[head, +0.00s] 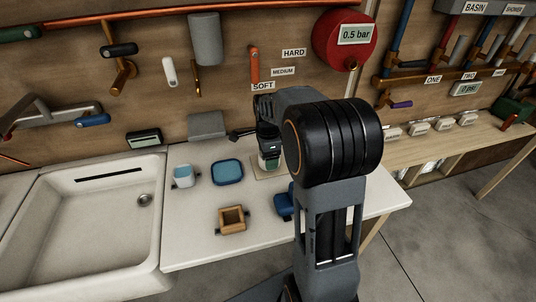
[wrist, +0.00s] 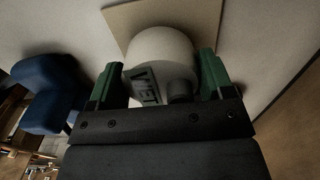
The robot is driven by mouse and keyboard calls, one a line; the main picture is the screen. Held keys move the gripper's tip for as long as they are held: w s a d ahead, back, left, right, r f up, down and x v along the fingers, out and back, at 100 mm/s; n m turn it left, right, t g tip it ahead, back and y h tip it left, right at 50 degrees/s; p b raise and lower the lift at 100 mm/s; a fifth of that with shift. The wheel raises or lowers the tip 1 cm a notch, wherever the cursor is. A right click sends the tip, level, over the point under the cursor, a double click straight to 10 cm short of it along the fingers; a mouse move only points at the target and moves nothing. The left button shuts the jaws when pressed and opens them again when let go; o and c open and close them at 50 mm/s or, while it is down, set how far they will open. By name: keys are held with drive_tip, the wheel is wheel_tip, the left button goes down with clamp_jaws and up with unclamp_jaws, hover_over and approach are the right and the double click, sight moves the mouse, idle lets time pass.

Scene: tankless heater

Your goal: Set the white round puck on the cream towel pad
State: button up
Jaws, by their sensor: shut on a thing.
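In the wrist view my gripper (wrist: 160,85) is shut on the white round puck (wrist: 165,50), with one green finger on each side. The puck carries a dark label that seems to read "WET" and a small dark round knob. The cream towel pad (wrist: 190,14) shows just beyond the puck, partly hidden by it. In the head view my gripper (head: 270,160) points down over the pad (head: 264,176). My arm hides part of the pad there. I cannot tell whether the puck touches the pad.
A blue object (head: 283,204) stands near the pad, partly behind my arm; it also shows in the wrist view (wrist: 45,90). A blue tray (head: 228,172), a light-blue cup (head: 183,176) and a wooden box (head: 232,220) sit on the white counter. The sink (head: 95,225) is at left.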

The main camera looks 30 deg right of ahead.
drive_tip(key=shift+f+b, duration=0.35)
drive_tip(key=shift+f, duration=0.1)
idle(0.5)
drive_tip(key=o, duration=1.1)
wheel_tip(320, 180, up, 14)
drive_tip(key=shift+f+p, duration=0.1)
drive_tip(key=shift+p, duration=0.65)
